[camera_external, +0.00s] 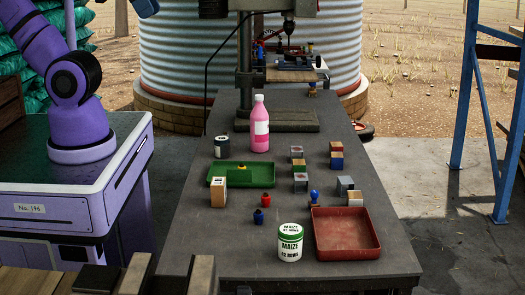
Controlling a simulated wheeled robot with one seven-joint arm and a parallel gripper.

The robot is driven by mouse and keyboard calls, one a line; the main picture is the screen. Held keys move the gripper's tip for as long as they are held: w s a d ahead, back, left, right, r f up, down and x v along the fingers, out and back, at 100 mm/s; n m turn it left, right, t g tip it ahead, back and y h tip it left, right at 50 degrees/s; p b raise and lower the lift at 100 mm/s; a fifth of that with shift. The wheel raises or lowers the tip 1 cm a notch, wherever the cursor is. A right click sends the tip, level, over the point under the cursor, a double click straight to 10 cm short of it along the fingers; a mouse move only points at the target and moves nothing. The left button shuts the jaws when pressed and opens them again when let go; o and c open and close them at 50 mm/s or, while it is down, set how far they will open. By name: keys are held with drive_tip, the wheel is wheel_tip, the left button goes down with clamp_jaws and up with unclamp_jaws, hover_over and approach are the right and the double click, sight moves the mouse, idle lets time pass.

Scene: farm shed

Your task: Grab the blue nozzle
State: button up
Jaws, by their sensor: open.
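A small dark blue nozzle (258,217) stands upright on the grey workbench (205,255), just in front of a similar red nozzle (266,201). Nothing touches the blue nozzle. A brighter blue knobbed piece (314,196) stands farther right, behind the red tray. My purple arm is at the left and runs up out of the frame. My gripper is not visible, so its place relative to the nozzle cannot be seen.
The white maize tin (290,247) and red tray (346,252) stand to the nozzle's right. A wooden block (218,194) and green tray (215,173) lie behind left. A pink bottle (260,130), several small blocks and a drill press (245,70) stand farther back. The bench's front left is clear.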

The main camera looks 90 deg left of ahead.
drive_tip(key=w+f+n+g, duration=0.15)
drive_tip(key=w+f, duration=0.45)
drive_tip(key=w, duration=0.6)
drive_tip(key=n+g, duration=0.2)
drive_tip(key=g, duration=0.2)
hover_over(258, 213)
wheel_tip(258, 213, down, 39)
drive_tip(key=shift+a+f, duration=0.2)
drive_tip(key=shift+f, duration=2.55)
drive_tip(key=shift+a+f, duration=0.15)
drive_tip(key=shift+f, duration=2.6)
drive_tip(key=shift+c, duration=0.4)
drive_tip(key=c, duration=0.9)
